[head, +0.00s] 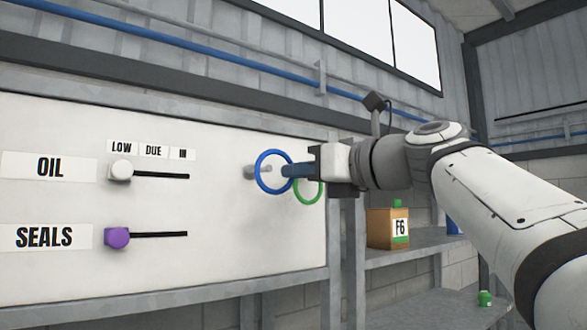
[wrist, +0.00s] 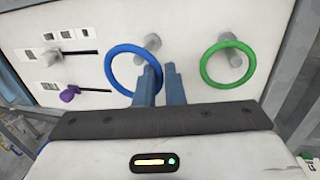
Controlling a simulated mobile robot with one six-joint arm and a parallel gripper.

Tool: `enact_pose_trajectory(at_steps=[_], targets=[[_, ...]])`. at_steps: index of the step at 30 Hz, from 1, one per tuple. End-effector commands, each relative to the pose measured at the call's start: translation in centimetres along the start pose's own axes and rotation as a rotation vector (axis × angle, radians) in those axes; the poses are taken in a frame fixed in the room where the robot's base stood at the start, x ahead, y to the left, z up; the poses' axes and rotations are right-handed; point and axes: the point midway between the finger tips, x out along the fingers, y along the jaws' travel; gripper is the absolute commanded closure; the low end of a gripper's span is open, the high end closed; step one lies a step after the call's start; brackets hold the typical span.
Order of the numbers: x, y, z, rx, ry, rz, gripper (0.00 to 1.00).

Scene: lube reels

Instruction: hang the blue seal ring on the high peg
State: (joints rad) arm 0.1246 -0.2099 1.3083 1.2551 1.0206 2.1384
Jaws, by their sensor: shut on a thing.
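The blue seal ring (head: 270,151) is held upright in front of the white board, and it also shows in the wrist view (wrist: 108,68). My gripper (head: 289,171) is shut on the ring's right rim; its fingers also show in the wrist view (wrist: 162,83). A grey peg (wrist: 152,44) sticks out of the board behind the ring's upper right in the wrist view. In the head view this peg (head: 249,171) lies at the ring's left side. I cannot tell whether the peg's tip is inside the ring, or which peg is the high one.
A green ring (wrist: 204,75) is around a second peg (wrist: 237,58) to the right. The board carries a white slider knob (head: 120,170) and a purple one (head: 117,238). A box marked F6 (head: 385,229) stands on a shelf to the right.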

Motion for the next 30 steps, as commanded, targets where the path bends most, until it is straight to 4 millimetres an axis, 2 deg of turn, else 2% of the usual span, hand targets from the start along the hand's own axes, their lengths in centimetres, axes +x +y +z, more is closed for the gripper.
enact_pose_trajectory(at_steps=[21, 30], targets=[[4.2, -1.0, -0.3, 0.000, -0.001, 0.000, 1.00], [5.2, -1.3, -1.1, 0.000, 0.000, -0.002, 1.00]])
